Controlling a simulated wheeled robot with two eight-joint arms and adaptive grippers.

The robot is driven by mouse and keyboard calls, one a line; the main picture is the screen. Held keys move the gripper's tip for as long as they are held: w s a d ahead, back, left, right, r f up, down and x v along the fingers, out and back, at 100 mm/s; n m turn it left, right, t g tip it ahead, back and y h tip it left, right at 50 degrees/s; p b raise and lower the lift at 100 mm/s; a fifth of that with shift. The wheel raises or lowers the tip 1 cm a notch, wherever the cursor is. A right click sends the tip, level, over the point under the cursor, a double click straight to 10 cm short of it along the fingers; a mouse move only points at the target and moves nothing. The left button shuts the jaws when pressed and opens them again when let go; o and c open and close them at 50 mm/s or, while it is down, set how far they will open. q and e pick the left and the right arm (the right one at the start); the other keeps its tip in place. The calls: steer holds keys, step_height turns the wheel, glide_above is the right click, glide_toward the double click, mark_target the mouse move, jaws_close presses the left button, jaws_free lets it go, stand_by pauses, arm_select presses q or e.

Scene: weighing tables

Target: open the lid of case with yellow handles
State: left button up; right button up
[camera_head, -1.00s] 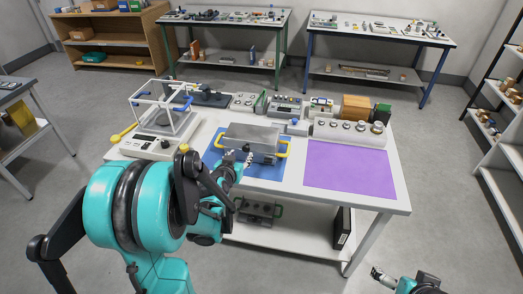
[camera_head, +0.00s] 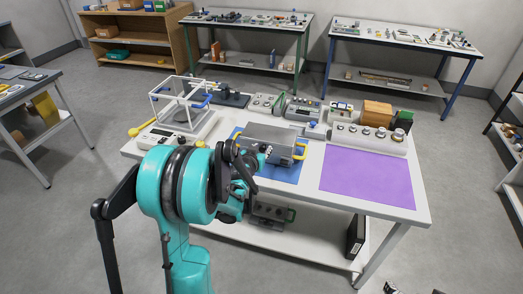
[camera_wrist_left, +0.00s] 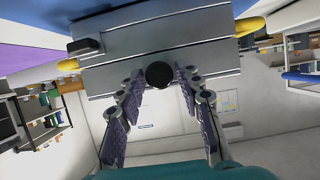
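The grey case (camera_head: 274,136) with yellow handles lies on a blue mat (camera_head: 283,174) on the white table; its lid looks shut. A yellow handle (camera_head: 300,150) shows at its right end. In the left wrist view the case (camera_wrist_left: 150,42) fills the top, with yellow handles (camera_wrist_left: 250,25) at both ends and a round black knob (camera_wrist_left: 159,75) on its near face. My left gripper (camera_head: 262,151) is at the case's front. In the wrist view its fingers are apart, one on each side of the knob; contact is unclear. My right gripper (camera_head: 391,288) is barely visible at the bottom edge.
A balance (camera_head: 158,137) with a clear-walled frame stands left of the case. A purple mat (camera_head: 368,176) lies bare to the right.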

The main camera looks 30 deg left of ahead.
arm_select(q)
jaws_close()
arm_select(e)
steer(key=shift+r, duration=0.1)
